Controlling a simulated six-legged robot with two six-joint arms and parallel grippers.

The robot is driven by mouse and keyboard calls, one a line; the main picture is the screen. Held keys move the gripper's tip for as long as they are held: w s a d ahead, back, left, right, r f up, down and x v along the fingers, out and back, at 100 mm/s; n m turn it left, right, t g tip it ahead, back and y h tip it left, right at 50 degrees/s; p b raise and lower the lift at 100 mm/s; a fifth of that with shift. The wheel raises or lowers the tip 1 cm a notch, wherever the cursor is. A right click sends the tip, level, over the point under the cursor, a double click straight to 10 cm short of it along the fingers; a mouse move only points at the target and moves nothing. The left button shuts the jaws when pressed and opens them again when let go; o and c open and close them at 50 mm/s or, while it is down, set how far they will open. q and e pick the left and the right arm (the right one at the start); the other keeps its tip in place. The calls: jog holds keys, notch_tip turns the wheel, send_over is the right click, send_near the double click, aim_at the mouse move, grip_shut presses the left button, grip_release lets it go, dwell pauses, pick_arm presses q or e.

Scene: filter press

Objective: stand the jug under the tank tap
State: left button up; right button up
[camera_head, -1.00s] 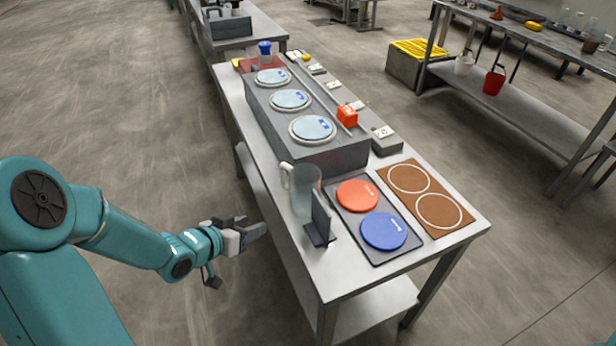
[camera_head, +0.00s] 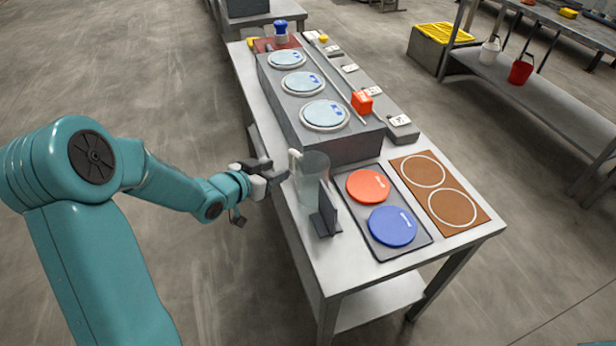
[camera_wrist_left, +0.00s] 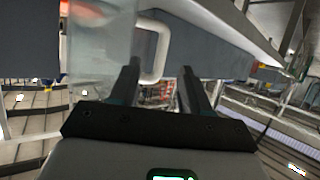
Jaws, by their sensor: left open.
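The clear jug (camera_head: 315,180) stands upright on the near left edge of the metal table, with its pale handle (camera_head: 294,160) towards my left arm. My left gripper (camera_head: 275,174) is open and empty, close beside the handle. In the left wrist view the jug (camera_wrist_left: 98,40) is at the upper left, and its white handle (camera_wrist_left: 161,45) shows ahead, between the directions of the two spread fingers (camera_wrist_left: 160,88). I cannot tell whether they touch it. A grey box-shaped tank (camera_head: 345,146) with three round pale lids stands behind the jug; I cannot make out its tap. My right gripper is not in view.
A dark upright stand (camera_head: 327,213) is close in front of the jug. A grey tray (camera_head: 412,245) holds a red disc (camera_head: 367,186) and a blue disc (camera_head: 391,226). A brown board (camera_head: 435,187) with two white rings lies at the right. Open floor is left of the table.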

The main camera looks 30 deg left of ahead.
pick_arm(q)
jog(key=x, duration=0.5)
jog(key=shift+w+r, duration=0.2)
jog(key=shift+r, duration=0.05)
jog(key=shift+s, duration=0.1)
grip_shut()
jog(key=shift+r, duration=0.1)
